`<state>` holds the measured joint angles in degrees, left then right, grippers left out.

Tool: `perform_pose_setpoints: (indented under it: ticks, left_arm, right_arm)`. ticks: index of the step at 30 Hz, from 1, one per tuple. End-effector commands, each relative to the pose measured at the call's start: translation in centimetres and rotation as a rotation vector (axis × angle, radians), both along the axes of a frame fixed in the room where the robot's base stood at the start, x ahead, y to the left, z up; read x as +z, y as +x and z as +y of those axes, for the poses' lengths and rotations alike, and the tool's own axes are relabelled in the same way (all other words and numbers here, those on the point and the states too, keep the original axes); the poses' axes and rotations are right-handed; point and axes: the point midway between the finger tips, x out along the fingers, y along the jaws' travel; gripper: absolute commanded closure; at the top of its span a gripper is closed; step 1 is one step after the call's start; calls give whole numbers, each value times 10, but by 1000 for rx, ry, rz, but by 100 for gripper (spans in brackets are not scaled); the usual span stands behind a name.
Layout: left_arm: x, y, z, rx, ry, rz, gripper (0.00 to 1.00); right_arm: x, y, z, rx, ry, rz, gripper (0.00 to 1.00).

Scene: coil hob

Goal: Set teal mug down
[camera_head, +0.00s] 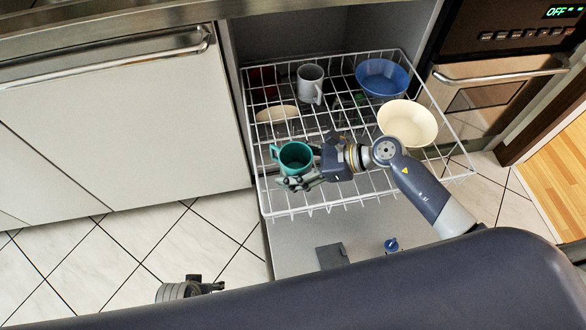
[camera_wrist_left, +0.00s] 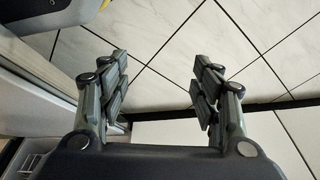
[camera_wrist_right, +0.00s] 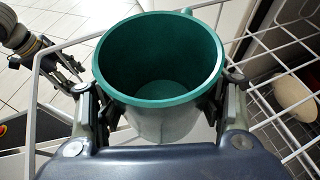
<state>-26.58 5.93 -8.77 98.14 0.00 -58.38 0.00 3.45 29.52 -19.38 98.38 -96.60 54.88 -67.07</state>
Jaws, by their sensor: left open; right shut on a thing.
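The teal mug (camera_head: 294,157) is upright, with its mouth facing up, over the front left part of the white wire dish rack (camera_head: 314,208). My right gripper (camera_head: 299,168) is shut on the mug. In the right wrist view the mug (camera_wrist_right: 160,60) fills the space between the fingers (camera_wrist_right: 165,105) and looks empty inside. I cannot tell whether its base touches the rack wires. My left gripper (camera_wrist_left: 160,88) is open and empty above the tiled floor. In the head view only a bit of the left gripper (camera_head: 204,287) shows at the bottom.
The pulled-out rack also holds a grey mug (camera_head: 310,84), a blue bowl (camera_head: 382,78), a cream bowl (camera_head: 408,123), a cream dish (camera_head: 277,114) and a dark red item (camera_head: 262,82). An oven (camera_head: 495,85) stands to the right. White cabinets (camera_head: 120,125) stand to the left.

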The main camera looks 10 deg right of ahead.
Motion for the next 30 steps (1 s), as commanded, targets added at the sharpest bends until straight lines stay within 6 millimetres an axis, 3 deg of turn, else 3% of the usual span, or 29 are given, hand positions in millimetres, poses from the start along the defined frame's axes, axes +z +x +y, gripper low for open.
perform_pose_setpoints:
  ticks: [4,19,20,22,30]
  left_arm:
    - [9,3,0,1,0,-6,41]
    - [17,6,-1,2,-1,-10,41]
    - [18,6,-1,2,-1,-11,41]
    - [18,6,-1,2,-1,-11,41]
    - [17,5,-1,2,-1,-7,41]
  right_arm:
    - [-14,1,0,-2,3,-2,70]
    - [-17,1,0,-1,1,-3,70]
    - [-17,0,0,0,0,-1,33]
    - [-17,0,0,0,0,-1,18]
    - [-17,0,0,0,0,-1,17]
